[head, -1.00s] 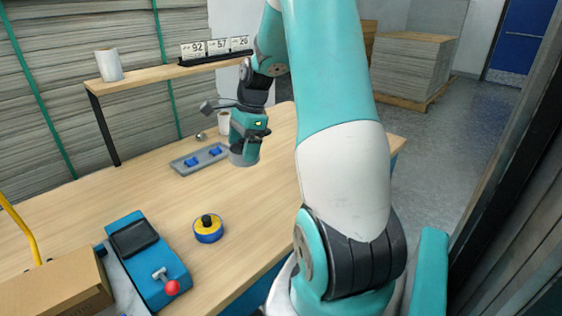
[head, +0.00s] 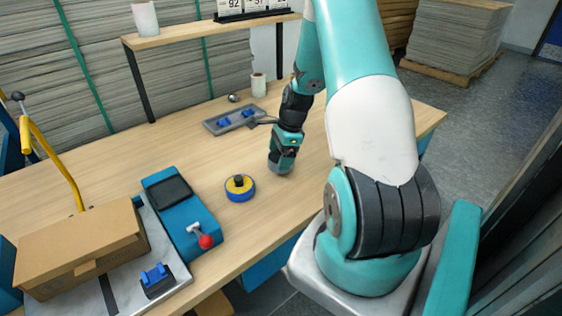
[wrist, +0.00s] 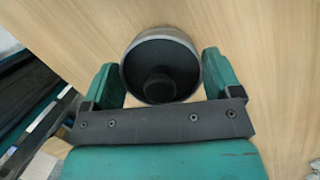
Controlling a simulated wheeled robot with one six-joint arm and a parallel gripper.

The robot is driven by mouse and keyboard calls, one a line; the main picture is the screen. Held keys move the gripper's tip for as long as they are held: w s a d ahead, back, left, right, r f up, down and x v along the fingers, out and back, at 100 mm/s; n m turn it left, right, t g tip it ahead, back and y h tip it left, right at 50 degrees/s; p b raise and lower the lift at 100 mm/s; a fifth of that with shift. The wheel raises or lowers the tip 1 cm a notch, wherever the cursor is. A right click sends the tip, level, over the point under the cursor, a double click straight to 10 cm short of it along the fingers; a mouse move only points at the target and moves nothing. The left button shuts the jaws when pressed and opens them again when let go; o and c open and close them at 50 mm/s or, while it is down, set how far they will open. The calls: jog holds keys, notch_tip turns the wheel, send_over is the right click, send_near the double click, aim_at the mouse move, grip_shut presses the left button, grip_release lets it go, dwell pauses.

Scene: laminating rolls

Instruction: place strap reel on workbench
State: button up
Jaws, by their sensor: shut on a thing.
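My gripper (head: 282,163) is low over the front middle part of the wooden workbench (head: 330,125). In the wrist view my gripper (wrist: 162,85) is shut on the strap reel (wrist: 160,60), a round thing with a grey rim, a black face and a black central knob. The reel sits between the two teal fingers, its face toward the camera. In the head view the reel is mostly hidden at the gripper's tip, and I cannot tell whether it touches the bench.
A blue and yellow disc with a black knob (head: 240,188) lies left of my gripper. A blue device with a red-knobbed lever (head: 183,212) and a cardboard box (head: 85,245) are further left. A grey tray (head: 228,121) and white roll (head: 258,85) are behind. Bare wood lies to the right.

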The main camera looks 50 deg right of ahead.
jog(key=shift+f, duration=1.5)
jog(key=shift+f, duration=0.2)
jog(key=o, duration=0.9)
jog(key=shift+c, duration=0.2)
jog(key=shift+r, duration=0.15)
